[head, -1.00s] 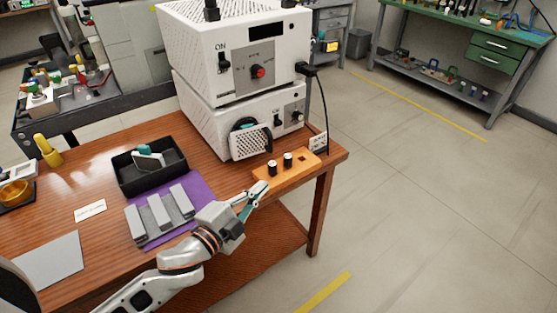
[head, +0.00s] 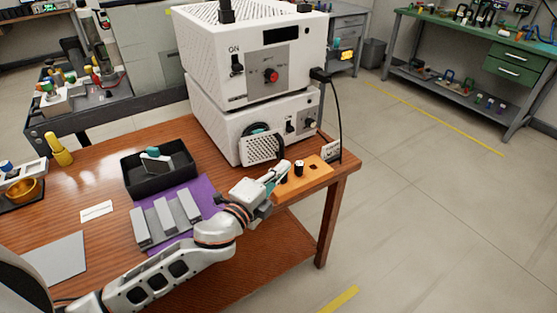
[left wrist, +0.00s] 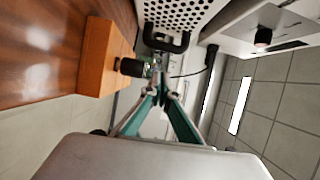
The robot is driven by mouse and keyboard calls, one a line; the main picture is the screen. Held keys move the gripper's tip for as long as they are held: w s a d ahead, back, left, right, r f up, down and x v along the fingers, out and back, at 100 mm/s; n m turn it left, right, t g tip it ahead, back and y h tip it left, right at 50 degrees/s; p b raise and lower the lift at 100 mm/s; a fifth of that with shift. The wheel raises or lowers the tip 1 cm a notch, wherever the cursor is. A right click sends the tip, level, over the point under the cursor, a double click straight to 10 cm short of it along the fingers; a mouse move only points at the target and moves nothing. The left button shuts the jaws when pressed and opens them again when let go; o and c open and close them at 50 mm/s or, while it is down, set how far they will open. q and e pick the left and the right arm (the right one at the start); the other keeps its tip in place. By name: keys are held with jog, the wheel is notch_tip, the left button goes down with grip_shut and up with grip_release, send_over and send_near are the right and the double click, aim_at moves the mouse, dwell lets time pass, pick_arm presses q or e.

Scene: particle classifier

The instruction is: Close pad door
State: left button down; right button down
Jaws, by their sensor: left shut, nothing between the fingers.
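The pad door (head: 260,150), a small white perforated panel with a dark handle, stands out from the front of the lower white machine (head: 225,125). A dark round opening shows behind it, so the door looks open. In the left wrist view, its perforated panel (left wrist: 185,12) and black handle (left wrist: 165,40) are at the top, beyond my fingertips. My left gripper (head: 282,172) is shut and empty, in front and to the right of the door, over the left part of the orange block. It also shows in the left wrist view (left wrist: 160,85). My right gripper is not in view.
The orange block (head: 308,178) with black knobs sits at the table's right corner. A black bin (head: 160,185) and a purple mat (head: 208,187) with grey bars lie left. A black cable (head: 340,110) hangs beside the machine. Free floor lies to the right.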

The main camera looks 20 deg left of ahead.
aim_at(281, 154)
pick_arm(q)
jog(key=shift+w+a+f, duration=0.1)
jog(key=shift+w+a, duration=0.25)
jog(key=shift+w, duration=0.25)
jog(key=shift+w+a, duration=0.35)
jog(key=shift+w, duration=0.2)
jog(key=shift+w+a, duration=0.2)
jog(key=shift+w, duration=0.1)
jog(key=shift+w+a, duration=0.15)
jog(key=shift+w, duration=0.1)
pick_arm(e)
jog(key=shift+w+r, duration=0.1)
pick_arm(q)
jog(key=shift+w+r+p, duration=0.3)
jog(key=shift+w+p, duration=0.05)
jog(key=shift+w, duration=0.75)
jog(key=shift+w+f, duration=0.1)
jog(key=shift+w, duration=0.05)
jog(key=shift+f, duration=0.15)
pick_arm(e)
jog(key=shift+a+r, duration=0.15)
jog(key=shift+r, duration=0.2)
